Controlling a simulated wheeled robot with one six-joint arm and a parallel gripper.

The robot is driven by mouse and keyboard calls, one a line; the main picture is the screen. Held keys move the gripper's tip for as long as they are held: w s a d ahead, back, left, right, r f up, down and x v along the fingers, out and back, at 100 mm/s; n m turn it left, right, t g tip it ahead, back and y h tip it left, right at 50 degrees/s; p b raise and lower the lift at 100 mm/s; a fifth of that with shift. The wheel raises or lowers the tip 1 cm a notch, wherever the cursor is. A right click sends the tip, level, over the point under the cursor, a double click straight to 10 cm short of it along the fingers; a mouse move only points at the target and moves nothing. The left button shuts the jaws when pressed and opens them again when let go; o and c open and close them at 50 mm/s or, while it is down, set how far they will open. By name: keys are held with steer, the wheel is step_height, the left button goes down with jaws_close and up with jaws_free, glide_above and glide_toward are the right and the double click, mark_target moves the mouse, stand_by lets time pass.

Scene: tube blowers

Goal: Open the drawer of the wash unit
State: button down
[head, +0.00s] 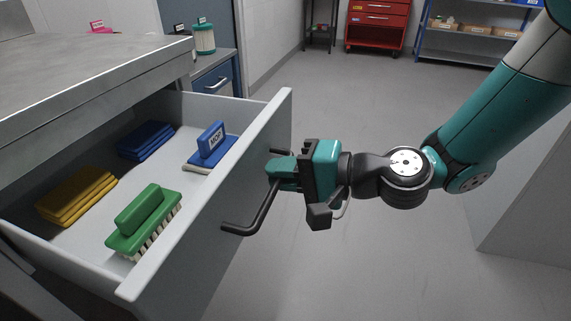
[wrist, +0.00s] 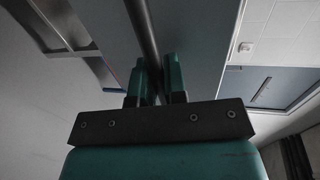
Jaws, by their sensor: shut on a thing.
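The drawer (head: 215,205) of the wash unit (head: 90,75) stands well open in the head view, its inside showing. A dark bar handle (head: 260,208) is fixed to its front. My gripper (head: 274,174) is shut on the handle near the bar's far part. The wrist view also shows the handle (wrist: 144,35) running between the two fingers (wrist: 157,85). In the drawer are a green brush (head: 146,217), yellow cloths (head: 75,195), blue cloths (head: 146,140) and a blue mop piece (head: 211,146) labelled MOP.
A blue cabinet (head: 217,80) with a jar (head: 204,40) on top stands behind the drawer. A red tool chest (head: 377,25) and a shelf rack (head: 470,40) are at the back. A grey block (head: 525,215) is at the right. The floor between is clear.

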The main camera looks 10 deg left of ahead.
steer(key=shift+d, duration=0.4)
steer(key=c, duration=1.2)
jaws_free()
steer(key=b+v, duration=0.5)
steer(key=v, duration=1.2)
steer(key=shift+d, duration=0.2)
